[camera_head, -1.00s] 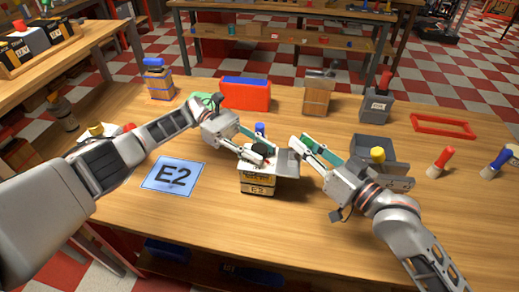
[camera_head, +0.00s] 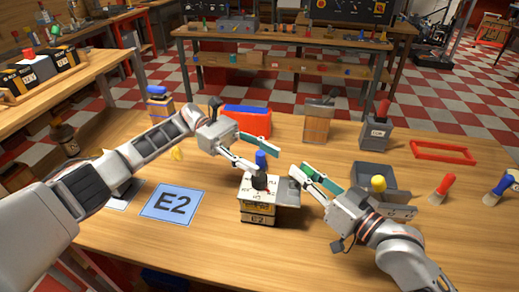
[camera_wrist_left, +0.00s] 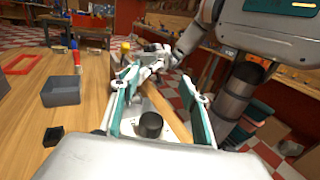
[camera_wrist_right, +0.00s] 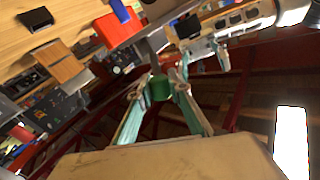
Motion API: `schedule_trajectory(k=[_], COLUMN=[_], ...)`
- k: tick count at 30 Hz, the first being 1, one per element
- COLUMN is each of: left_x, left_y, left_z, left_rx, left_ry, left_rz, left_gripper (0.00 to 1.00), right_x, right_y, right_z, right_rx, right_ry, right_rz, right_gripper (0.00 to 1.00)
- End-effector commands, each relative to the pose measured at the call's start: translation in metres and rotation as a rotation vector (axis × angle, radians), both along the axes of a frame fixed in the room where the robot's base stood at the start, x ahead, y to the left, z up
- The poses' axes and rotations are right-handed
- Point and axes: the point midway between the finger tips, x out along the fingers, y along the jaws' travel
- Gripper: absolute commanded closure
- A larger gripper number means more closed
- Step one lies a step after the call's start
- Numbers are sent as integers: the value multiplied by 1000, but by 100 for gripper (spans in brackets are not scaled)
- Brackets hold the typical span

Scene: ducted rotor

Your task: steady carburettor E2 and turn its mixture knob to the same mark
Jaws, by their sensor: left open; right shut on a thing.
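Carburettor E2 (camera_head: 257,219) stands upright on the table in the head view, with a white top and a yellow-black label. Its dark round mixture knob (camera_head: 259,182) is on top; it also shows in the left wrist view (camera_wrist_left: 150,125). I cannot read the knob's mark. My left gripper (camera_head: 266,159) is open above the knob, its fingers apart and clear of it.
A blue E2 mat (camera_head: 172,203) lies left of the carburettor. A grey bin (camera_head: 372,176) is to the right, with a red frame (camera_head: 444,151) beyond. The table front is clear.

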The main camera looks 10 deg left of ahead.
Motion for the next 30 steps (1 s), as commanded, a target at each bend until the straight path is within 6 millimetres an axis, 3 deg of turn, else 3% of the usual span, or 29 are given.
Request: schedule_trajectory(k=[6,20,25,30], left_x=[0,-1,-6,-15], left_y=[0,-1,-10,-22], left_z=[23,27,31,35], left_rx=[0,16,142,388], left_ry=[-1,10,88,232], left_rz=[0,-5,-35,-53], left_gripper=[55,55,55,55], right_x=[0,0,0,0], right_y=[0,0,0,0], right_z=[0,0,0,0], right_rx=[-1,-1,-1,-1], right_ry=[-1,-1,-1,-1], right_rz=[-1,0,0,0], right_gripper=[100,100,100,100])
